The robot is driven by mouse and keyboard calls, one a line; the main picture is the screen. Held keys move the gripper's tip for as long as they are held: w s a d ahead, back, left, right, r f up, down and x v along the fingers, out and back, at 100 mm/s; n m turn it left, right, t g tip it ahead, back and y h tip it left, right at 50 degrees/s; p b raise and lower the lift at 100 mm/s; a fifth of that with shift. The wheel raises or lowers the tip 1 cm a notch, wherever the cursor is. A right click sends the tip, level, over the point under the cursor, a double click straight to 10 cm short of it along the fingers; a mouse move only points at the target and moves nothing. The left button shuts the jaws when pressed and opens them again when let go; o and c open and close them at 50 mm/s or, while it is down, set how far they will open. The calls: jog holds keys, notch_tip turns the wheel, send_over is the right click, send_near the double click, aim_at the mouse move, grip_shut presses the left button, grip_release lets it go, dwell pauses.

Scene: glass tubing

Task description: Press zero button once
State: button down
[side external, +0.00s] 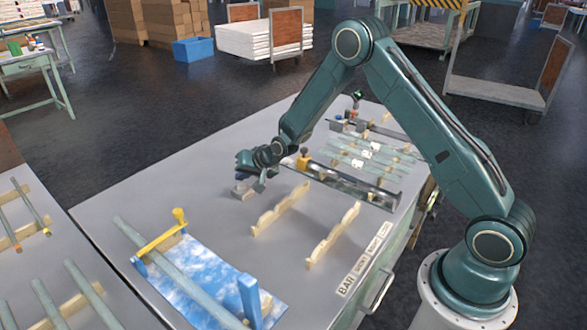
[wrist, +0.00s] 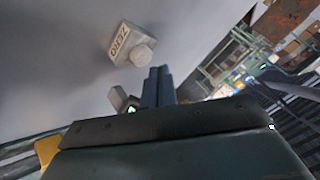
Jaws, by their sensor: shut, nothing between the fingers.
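The zero button is a small pale grey box (wrist: 120,38) labelled ZERO, with a round light cap (wrist: 143,55) on it, in the upper middle of the wrist view. I cannot tell the exact height of the tips above the cap.
Two notched wooden supports (side external: 281,210) stand right of the box. A metal trough (side external: 355,184) and a rack of glass tubes (side external: 370,158) lie behind. A blue-sky panel (side external: 200,272) with a tube on supports is at the front. Bare bench (side external: 125,195) lies left.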

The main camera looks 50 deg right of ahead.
aim_at(244, 187)
jog(key=shift+f, duration=0.1)
dwell(0.3)
jog(key=shift+f, duration=0.3)
jog(key=shift+f, duration=0.55)
dwell(1.0)
jog(key=shift+r, duration=0.1)
dwell(0.3)
jog(key=shift+r, duration=0.85)
jog(key=shift+r, duration=0.1)
jog(key=shift+r, duration=2.4)
